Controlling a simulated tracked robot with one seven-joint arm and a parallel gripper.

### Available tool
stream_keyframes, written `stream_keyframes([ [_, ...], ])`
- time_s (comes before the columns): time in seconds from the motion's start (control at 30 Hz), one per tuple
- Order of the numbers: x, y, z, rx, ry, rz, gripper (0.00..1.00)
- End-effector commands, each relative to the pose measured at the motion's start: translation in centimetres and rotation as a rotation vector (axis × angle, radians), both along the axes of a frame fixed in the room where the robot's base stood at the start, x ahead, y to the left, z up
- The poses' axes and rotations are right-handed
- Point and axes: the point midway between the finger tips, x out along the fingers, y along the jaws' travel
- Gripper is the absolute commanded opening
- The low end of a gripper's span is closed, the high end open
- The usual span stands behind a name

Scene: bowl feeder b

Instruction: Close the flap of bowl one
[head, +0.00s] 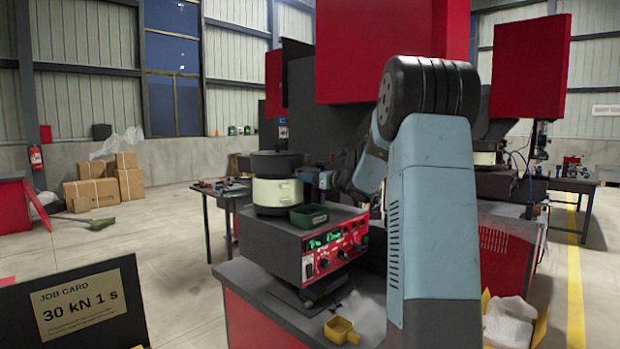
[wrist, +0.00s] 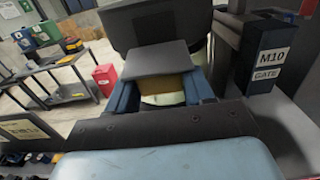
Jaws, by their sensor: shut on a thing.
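A cream bowl feeder (head: 275,192) with a dark top stands on the red control box in the head view. No bowl number is readable on it. In the wrist view the two blue fingers (wrist: 163,92) are either side of a grey plate, likely the flap (wrist: 157,62), which spans the gap in front of a dark bowl part (wrist: 155,22). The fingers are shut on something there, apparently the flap. An ochre piece and cream surface show beneath the plate; the exact contact is hidden.
A red control box (head: 320,247) with a green display carries a green tray (head: 309,215). A yellow scoop (head: 342,331) lies on the bench. A dark post labelled "M10 GATE" (wrist: 268,60) stands close on the right in the wrist view. Another cream feeder (head: 484,158) is farther right.

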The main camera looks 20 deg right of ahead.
Motion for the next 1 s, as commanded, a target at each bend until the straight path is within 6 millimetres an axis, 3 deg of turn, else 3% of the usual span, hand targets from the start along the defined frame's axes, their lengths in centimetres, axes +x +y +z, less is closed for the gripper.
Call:
stream_keyframes([
  [0.2,0.0,0.7,0.0,0.001,0.000,0.002,0.21],
  [0.57,0.0,0.0,0.2,-0.022,0.051,0.001,0.21],
  [1.0,0.2,0.2,1.3,-0.117,0.277,0.001,0.21],
])
